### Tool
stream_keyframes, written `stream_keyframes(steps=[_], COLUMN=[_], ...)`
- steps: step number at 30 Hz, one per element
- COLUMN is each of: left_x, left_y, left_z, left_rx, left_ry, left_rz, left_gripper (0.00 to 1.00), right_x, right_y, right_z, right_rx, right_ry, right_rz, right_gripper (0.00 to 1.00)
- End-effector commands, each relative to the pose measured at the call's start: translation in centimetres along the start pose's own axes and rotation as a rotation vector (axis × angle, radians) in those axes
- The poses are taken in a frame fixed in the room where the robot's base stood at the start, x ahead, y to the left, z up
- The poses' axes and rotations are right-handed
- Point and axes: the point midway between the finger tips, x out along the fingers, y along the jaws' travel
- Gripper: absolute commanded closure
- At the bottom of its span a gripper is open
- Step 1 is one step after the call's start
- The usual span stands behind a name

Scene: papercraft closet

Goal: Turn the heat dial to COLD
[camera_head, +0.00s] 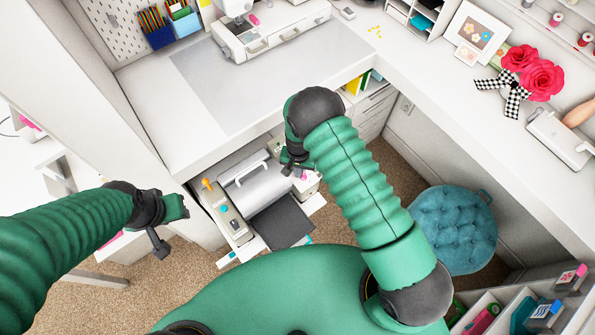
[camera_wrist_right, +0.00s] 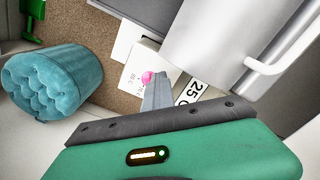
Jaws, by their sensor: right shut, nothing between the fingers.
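The grey machine (camera_head: 258,187) with a white handle stands on the low shelf below the desk. A small pink round knob, which may be the heat dial, shows at its right end (camera_head: 302,176). My right gripper (camera_head: 290,165) is shut and empty, also seen in the wrist view (camera_wrist_right: 156,92). My left gripper (camera_head: 172,222) hangs at the left, away from the machine; its jaws are unclear.
A dark plate (camera_head: 283,222) lies in front of the machine. The desk edge overhangs the back. A blue tufted stool (camera_head: 452,228) stands on the carpet at right. Open carpet lies between it and the machine.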

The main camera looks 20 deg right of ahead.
Motion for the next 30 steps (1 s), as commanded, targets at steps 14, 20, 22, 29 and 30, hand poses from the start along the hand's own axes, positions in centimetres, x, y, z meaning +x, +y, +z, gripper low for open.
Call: stream_keyframes(steps=[14,20,22,29,30], left_x=[-0.02,-0.03,-0.03,-0.04,-0.04], left_y=[0.01,0.01,0.01,0.01,0.01], left_z=[-0.01,-0.01,-0.01,-0.01,-0.01], left_rx=[0.000,0.000,0.000,0.000,0.000], left_ry=[0.000,0.000,0.000,0.000,0.000], left_rz=[0.000,0.000,0.000,0.000,0.000], left_gripper=[0.64,0.64,0.64,0.64,0.64], right_x=[-0.08,-0.08,-0.09,-0.07,-0.06], right_y=[-0.13,-0.15,-0.14,0.16,0.21], right_z=[0.14,0.19,0.21,0.27,0.27], right_rx=[0.000,-0.001,-0.001,0.001,0.001], right_ry=[-0.002,-0.003,-0.003,-0.005,-0.006], right_rz=[-0.002,-0.002,-0.002,0.001,0.001], right_gripper=[1.00,0.89,0.80,0.67,0.67])
